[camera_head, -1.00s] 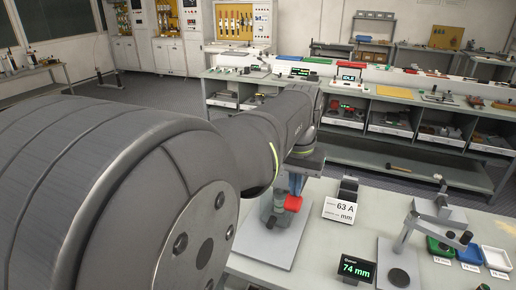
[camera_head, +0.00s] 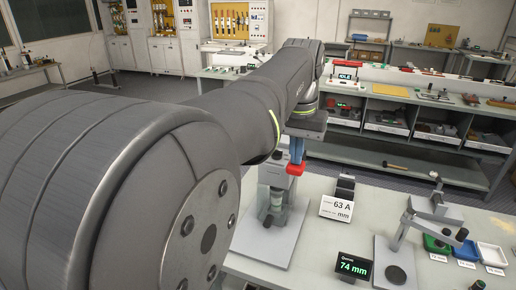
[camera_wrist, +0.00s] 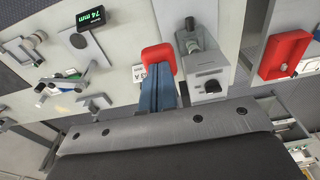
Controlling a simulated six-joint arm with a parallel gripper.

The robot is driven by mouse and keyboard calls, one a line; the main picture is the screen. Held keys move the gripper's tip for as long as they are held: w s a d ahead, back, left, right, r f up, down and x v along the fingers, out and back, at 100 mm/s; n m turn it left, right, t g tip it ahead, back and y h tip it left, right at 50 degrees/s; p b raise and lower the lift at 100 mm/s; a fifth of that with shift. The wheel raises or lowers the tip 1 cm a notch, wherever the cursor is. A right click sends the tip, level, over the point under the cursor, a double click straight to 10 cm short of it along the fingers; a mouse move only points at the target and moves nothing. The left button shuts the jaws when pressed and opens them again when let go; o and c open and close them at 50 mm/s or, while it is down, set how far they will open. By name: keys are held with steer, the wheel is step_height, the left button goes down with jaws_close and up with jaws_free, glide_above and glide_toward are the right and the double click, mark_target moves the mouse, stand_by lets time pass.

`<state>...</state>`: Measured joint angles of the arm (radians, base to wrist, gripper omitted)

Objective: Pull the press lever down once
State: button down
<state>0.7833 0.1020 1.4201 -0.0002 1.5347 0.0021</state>
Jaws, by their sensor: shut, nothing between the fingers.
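Another lever-type stand (camera_head: 410,230) with a black-knobbed arm (camera_head: 460,236) stands to the right. I cannot tell which of these has the press lever; my arm partly hides the nearer device.
Green, blue and white trays (camera_head: 490,254) are at the right. A shelved bench (camera_head: 400,150) stands behind.

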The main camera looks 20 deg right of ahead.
steer(key=shift+r, duration=0.15)
stand_by(0.3)
step_height(320, 180, up, 7)
steer(key=shift+w+d, duration=0.35)
steer(key=shift+d, duration=0.05)
stand_by(0.4)
steer(key=shift+s+a+f, duration=0.15)
steer(key=shift+f, duration=1.1)
steer(key=shift+s+a+f, duration=0.1)
steer(key=shift+f, duration=1.1)
steer(key=shift+s+a+f, duration=0.15)
steer(key=shift+f, duration=1.1)
steer(key=shift+w+d+r, duration=0.1)
steer(key=shift+r, duration=0.75)
steer(key=shift+w+d+r, duration=0.1)
steer(key=shift+r, duration=0.75)
steer(key=shift+r, duration=0.15)
